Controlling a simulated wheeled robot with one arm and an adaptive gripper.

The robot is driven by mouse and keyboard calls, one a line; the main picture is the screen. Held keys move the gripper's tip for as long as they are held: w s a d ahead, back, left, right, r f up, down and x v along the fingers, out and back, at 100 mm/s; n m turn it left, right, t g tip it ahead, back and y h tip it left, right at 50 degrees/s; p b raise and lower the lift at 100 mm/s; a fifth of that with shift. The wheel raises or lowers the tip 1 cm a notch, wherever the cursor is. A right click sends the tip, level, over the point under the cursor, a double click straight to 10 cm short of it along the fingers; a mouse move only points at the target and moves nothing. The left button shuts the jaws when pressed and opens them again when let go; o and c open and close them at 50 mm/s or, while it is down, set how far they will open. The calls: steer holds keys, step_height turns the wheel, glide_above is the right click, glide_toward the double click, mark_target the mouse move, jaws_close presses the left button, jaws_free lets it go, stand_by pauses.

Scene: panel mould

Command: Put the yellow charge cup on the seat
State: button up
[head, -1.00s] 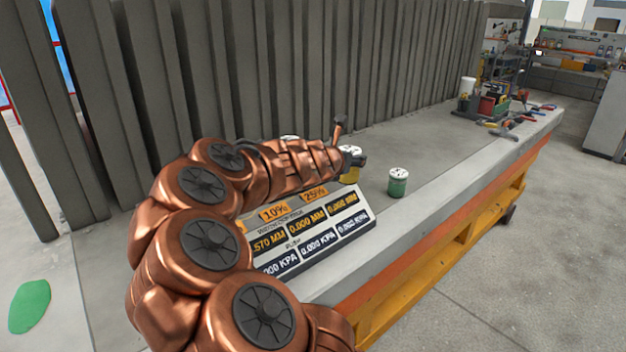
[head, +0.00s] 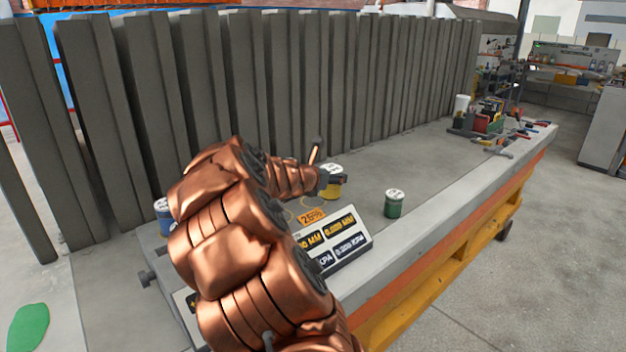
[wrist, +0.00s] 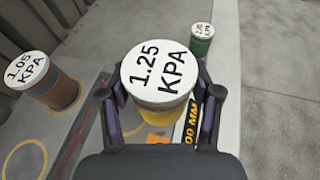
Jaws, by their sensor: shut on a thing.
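The yellow charge cup (wrist: 158,80) has a white lid marked 1.25 KPA and sits between the two fingers of my gripper (wrist: 163,108). My gripper is shut on it. In the head view the cup (head: 332,188) shows at the end of my arm above the bench, beside the display panel. Whether its base touches anything is hidden. A yellow ring (wrist: 25,160) is marked on the bench at the lower left of the wrist view. I cannot tell whether this ring is the seat.
A green cup (head: 394,203) stands on the bench to the right. A brown cup marked 1.05 KPA (wrist: 58,92) is at left in the wrist view. A blue cup (head: 163,216) stands left of my arm. Tall grey panels (head: 300,90) line the back. Tools (head: 495,118) lie at the far end.

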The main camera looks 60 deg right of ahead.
steer(key=shift+w+d+f+p, duration=0.15)
steer(key=shift+w+f+p, duration=0.1)
steer(key=shift+w+f, duration=0.65)
steer(key=shift+w+d+f+p, duration=0.1)
steer(key=shift+w+f+p, duration=0.3)
steer(key=shift+w, duration=0.85)
steer(key=shift+w+d+f+p, duration=0.15)
steer(key=shift+w+f, duration=0.6)
steer(key=shift+w, duration=0.3)
steer(key=o, duration=1.5)
steer(key=shift+f, duration=0.1)
steer(key=b+v, duration=0.1)
steer(key=v, duration=1.1)
steer(key=shift+s+a, duration=0.1)
